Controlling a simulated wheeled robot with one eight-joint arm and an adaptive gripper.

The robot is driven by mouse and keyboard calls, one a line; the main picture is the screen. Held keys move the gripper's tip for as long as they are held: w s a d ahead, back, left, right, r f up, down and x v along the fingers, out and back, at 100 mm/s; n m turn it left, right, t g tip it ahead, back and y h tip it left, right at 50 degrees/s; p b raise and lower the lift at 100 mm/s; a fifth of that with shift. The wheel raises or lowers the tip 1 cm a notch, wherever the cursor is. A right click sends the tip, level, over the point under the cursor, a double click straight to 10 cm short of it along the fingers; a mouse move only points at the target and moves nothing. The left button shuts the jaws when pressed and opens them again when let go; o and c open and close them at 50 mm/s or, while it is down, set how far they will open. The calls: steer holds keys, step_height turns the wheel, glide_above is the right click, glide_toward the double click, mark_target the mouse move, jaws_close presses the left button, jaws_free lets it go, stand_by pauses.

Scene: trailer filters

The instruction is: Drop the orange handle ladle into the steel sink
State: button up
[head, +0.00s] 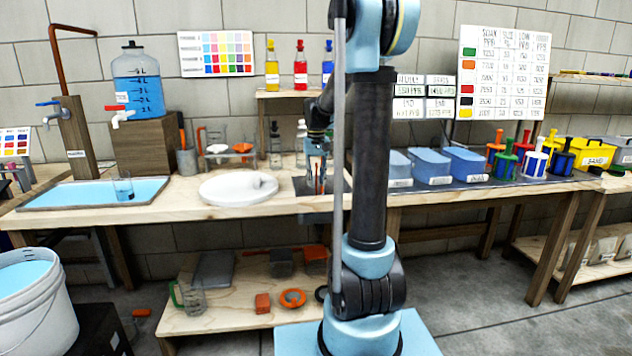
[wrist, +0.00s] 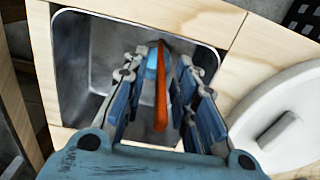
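The steel sink (wrist: 85,60) is a grey basin with a pale rim, set in the wooden counter and below my gripper in the wrist view. My gripper (wrist: 158,72) points down over the basin, its fingers spread apart. The orange handle ladle (wrist: 161,95) shows as a long orange strip between the fingers, with visible gaps on both sides. A light blue patch lies beside its far end; I cannot tell whether it belongs to the ladle. The ladle's bowl is not clear. In the head view, my gripper (head: 318,172) is low at the sink, partly behind my arm.
A round white plate-like lid (head: 238,188) lies left of the sink and also shows in the wrist view (wrist: 285,120). A blue water tray (head: 95,193) is further left. Blue bins (head: 430,166) stand right of my arm. Bottles stand behind the sink.

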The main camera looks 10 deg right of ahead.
step_height(320, 180, up, 13)
steer(key=shift+f, duration=0.15)
steer(key=s+d+f+t, duration=0.1)
steer(key=s+f, duration=0.2)
steer(key=s, duration=0.6)
steer(key=s+f, duration=0.3)
steer(key=s, duration=0.6)
steer(key=s+d+f+t, duration=0.1)
steer(key=s+f, duration=1.5)
steer(key=shift+s, duration=0.2)
steer(key=shift+f, duration=0.1)
steer(key=shift+w+f, duration=0.2)
steer(key=shift+w, duration=0.3)
